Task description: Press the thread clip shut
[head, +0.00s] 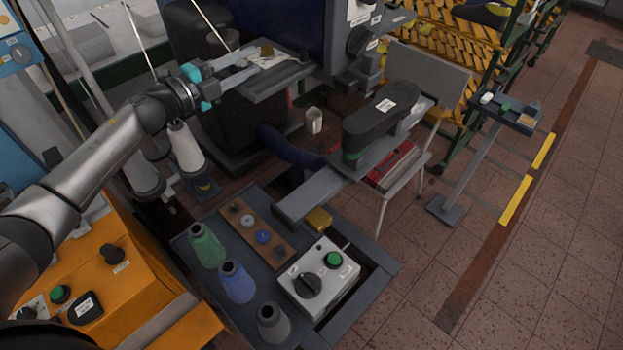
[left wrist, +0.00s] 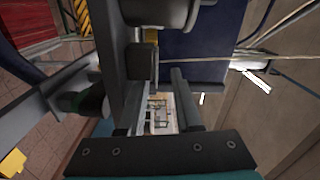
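My left gripper (head: 262,61) reaches in from the left over a small grey plate (head: 270,86) on the dark machine. Its two fingers are apart, with a gap between them in the left wrist view (left wrist: 160,100). A small brass-coloured piece (head: 266,48), possibly the thread clip, stands near the fingertips. It is too small to tell whether it is open or shut, or whether a finger touches it. A pale piece with dark details (left wrist: 159,114) shows between the fingers in the left wrist view. My right gripper is not in view.
Thin threads (head: 139,38) run down near my left arm. Thread cones, one green (head: 206,246), stand on a lower tray beside a control box (head: 319,279). A white cup (head: 313,121) stands right of the machine.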

